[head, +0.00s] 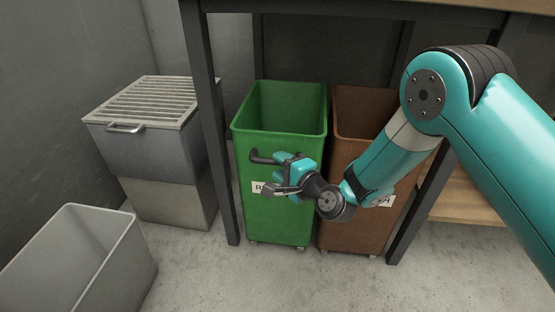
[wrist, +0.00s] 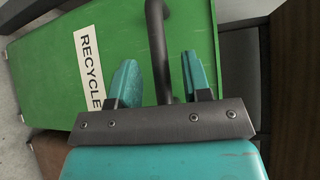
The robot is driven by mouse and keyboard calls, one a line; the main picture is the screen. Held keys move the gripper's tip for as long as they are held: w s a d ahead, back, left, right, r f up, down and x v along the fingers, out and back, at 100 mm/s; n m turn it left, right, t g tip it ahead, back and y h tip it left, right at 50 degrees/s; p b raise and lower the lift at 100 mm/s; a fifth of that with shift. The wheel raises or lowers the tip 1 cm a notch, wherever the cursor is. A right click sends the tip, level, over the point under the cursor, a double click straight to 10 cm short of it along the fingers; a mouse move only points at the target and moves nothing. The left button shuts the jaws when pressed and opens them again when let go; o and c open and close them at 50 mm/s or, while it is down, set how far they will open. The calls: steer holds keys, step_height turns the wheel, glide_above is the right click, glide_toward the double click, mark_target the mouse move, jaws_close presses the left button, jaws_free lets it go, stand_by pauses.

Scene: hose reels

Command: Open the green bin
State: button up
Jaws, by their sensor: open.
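The green bin (head: 278,222) stands under the table in the head view, beside a brown bin. Its top has no lid over it, and I see into its inside. A dark bar handle (head: 262,157) sits on its front, and a "RECYCLE" label (wrist: 89,68) shows in the wrist view. My gripper (head: 277,171) is at the front of the bin, by the handle, and partly hides the handle and label. In the wrist view my gripper (wrist: 160,68) is open, with the handle (wrist: 157,35) running between its two teal fingers. I cannot tell whether they touch it.
The brown bin (head: 345,228) is close on the right of the green one. Dark table legs (head: 213,130) stand on both sides of the pair. A grey box with a slatted lid (head: 150,150) and an open grey bin (head: 105,250) are at left. Floor in front is clear.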

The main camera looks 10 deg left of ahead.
steer(key=shift+x, duration=1.1)
jaws_close()
steer(key=shift+d, duration=0.15)
